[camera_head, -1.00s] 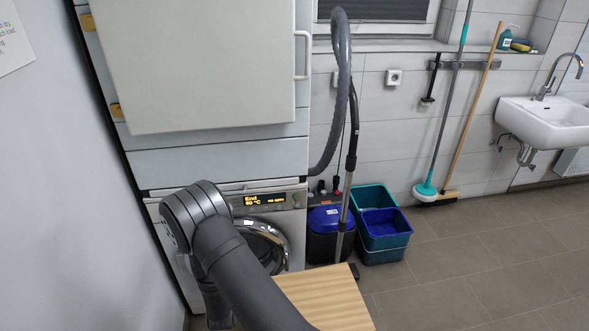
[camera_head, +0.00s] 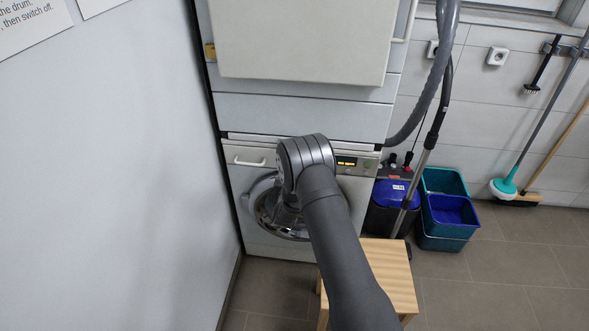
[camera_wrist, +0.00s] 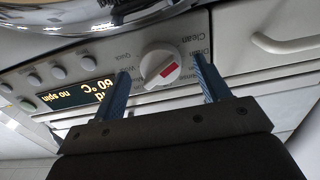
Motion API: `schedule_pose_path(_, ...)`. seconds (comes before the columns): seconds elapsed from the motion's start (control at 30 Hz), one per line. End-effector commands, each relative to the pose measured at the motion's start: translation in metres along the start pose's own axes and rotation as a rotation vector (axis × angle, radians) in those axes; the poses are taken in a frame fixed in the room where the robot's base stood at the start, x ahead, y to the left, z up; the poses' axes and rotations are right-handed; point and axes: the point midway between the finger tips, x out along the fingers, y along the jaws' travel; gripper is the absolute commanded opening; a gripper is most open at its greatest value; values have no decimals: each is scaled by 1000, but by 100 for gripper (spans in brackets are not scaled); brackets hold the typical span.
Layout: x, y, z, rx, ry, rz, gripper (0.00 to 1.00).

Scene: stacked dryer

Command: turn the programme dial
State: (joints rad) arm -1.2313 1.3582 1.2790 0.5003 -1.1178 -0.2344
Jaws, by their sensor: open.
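The programme dial (camera_wrist: 160,66) is a round white knob with a red mark on its face, on the machine's control panel in the wrist view. The picture there is upside down, and the red mark lies to the lower right of the knob's middle. My gripper (camera_wrist: 162,67) is open, with one blue finger on each side of the dial in the picture and a gap to it on both sides. I cannot tell how far the fingertips are from the panel. In the head view my arm hides the dial and the gripper.
The drawer handle (camera_head: 249,161) is left of my arm. A wooden stool (camera_head: 392,270) stands in front; buckets (camera_head: 446,210) are to the right.

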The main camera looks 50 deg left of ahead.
Motion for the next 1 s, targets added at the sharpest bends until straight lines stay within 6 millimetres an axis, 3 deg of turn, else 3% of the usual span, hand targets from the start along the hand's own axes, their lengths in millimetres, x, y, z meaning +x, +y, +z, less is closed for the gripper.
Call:
schedule_pose_path(0.2, 14, 1, 0, 1, 0, 1, 69)
schedule_pose_path(0.47, 14, 0, 0, 1, 0, 1, 69)
schedule_pose_path(0.7, 14, 0, 0, 1, 0, 1, 25)
schedule_pose_path(1.0, 14, 0, 0, 33, 1, 1, 25)
